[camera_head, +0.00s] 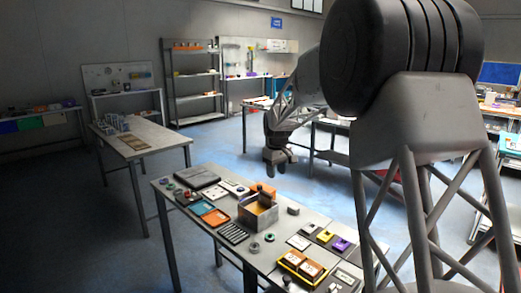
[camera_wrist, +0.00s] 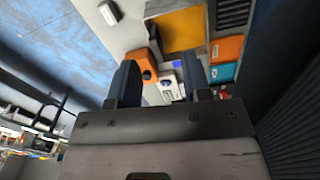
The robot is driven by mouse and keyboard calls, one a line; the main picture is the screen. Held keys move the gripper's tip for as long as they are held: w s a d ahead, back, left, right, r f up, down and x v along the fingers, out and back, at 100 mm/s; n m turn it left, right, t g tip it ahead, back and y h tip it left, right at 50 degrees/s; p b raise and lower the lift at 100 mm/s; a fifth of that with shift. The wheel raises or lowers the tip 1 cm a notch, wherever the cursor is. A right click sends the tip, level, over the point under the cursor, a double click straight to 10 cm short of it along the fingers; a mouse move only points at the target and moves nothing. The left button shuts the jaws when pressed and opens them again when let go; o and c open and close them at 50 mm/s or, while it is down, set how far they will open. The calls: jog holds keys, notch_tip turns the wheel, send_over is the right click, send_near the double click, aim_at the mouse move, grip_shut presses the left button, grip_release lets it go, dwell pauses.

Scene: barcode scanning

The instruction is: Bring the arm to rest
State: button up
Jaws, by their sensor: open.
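My gripper (camera_head: 278,168) hangs in the air beyond the far edge of the work table (camera_head: 185,210), its fingers pointing down. In the wrist view my gripper (camera_wrist: 160,80) shows two dark fingers standing apart, with nothing held between them. Below and ahead of it, the wrist view shows an orange item (camera_wrist: 139,66) and a box with a yellow-orange inside (camera_wrist: 177,31). My arm reaches from the right side of the head view, above the table.
The table holds a grey box (camera_head: 258,217), a black keypad (camera_head: 233,233), a yellow-rimmed tray (camera_head: 303,267), a purple item (camera_head: 341,244) and several small items. Another table (camera_head: 165,138) stands at left, and shelves (camera_head: 194,85) stand behind. Open floor lies between the tables.

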jog(key=s+d+r+m, duration=0.1)
jog(key=s+d+r, duration=0.2)
jog(key=s, duration=0.7)
jog(key=s+d+r+m+t, duration=0.1)
jog(key=s+d+r+m, duration=0.15)
jog(key=s, duration=0.65)
jog(key=s+d+r+m, duration=0.1)
jog(key=s+d+r, duration=0.2)
jog(key=s, duration=0.7)
jog(key=s+d+f+m, duration=0.1)
jog(key=s+f, duration=0.1)
jog(key=s, duration=0.7)
jog(key=s+d+f+m, duration=0.1)
jog(key=s+f, duration=0.1)
jog(key=s, duration=0.8)
jog(key=s+d+f+m+t, duration=0.1)
jog(key=s+d+f, duration=0.1)
jog(key=s, duration=0.8)
jog(key=shift+f, duration=0.3)
